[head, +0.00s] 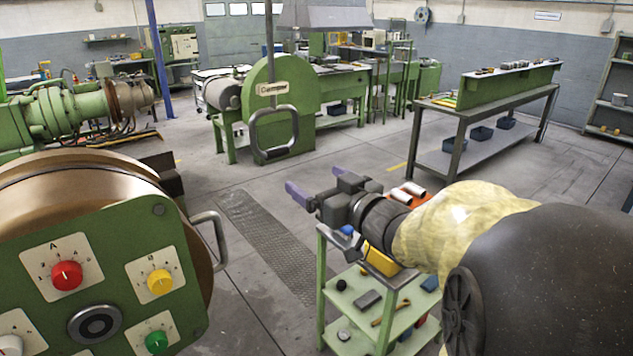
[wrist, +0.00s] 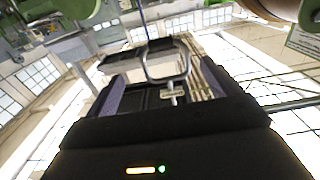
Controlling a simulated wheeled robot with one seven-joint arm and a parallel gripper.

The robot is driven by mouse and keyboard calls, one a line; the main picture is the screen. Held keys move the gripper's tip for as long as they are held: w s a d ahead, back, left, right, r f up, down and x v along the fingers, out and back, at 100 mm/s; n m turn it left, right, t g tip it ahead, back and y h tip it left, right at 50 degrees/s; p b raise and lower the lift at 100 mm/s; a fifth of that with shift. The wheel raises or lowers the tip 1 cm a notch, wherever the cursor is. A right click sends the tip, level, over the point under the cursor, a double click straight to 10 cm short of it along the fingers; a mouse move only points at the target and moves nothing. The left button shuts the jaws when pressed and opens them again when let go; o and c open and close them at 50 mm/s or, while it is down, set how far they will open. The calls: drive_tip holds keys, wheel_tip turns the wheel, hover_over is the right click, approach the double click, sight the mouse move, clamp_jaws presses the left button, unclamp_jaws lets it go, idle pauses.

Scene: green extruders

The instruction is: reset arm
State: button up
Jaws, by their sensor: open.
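My gripper (head: 319,183) is near the middle of the head view, with its two purple fingers spread apart and nothing between them. My arm reaches in from the lower right and points to the left. The gripper is above the green trolley (head: 328,262) and hides part of it. In the wrist view, my gripper (wrist: 155,88) shows its fingers on both sides of a clear gap, and a metal handle (wrist: 167,62) shows beyond them.
A green panel with red, yellow and green knobs (head: 105,270) stands close at the lower left. A green machine (head: 280,105) stands behind my gripper. A long workbench (head: 490,105) is at the right. Open floor (head: 345,150) lies between them.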

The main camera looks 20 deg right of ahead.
wheel_tip(320, 180, down, 9)
drive_tip(key=d+m+g+h, duration=0.2)
drive_tip(key=m+g+h, duration=0.1)
drive_tip(key=h, duration=0.2)
drive_tip(key=s+a+f+g, duration=0.3)
drive_tip(key=s+f+g, duration=0.2)
drive_tip(key=s+f, duration=0.2)
drive_tip(key=s+a+f+g, duration=0.4)
drive_tip(key=s+f+g, duration=0.2)
drive_tip(key=f, duration=0.5)
drive_tip(key=shift+s+m+g+h, duration=0.3)
drive_tip(key=shift+s, duration=0.55)
drive_tip(key=shift+w+r, duration=0.1)
